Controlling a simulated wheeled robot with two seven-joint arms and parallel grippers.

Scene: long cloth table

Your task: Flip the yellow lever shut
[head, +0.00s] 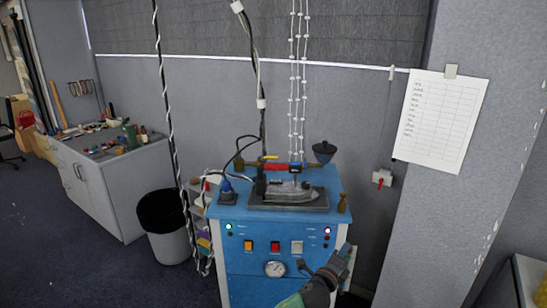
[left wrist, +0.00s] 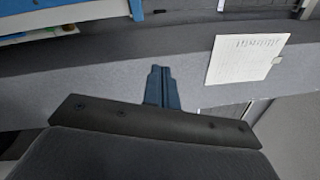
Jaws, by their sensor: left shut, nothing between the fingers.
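A small yellow lever (head: 270,157) sits on the red pipe (head: 276,166) at the back of the blue machine (head: 240,262). It appears roughly level, though it is small in the head view. My left gripper (head: 346,250) is at the machine's front right corner, lower than the lever and to its right. Its fingers are together and empty, and they also show shut in the left wrist view (left wrist: 160,72). The lever cannot be made out in the left wrist view. My right gripper is not in view.
An iron (head: 288,190) rests on top of the machine, in front of the pipe, with a dark funnel (head: 324,150) behind right. Cables hang from above. A bin (head: 169,245) stands left. A wall with a paper sheet (head: 441,120) is on the right.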

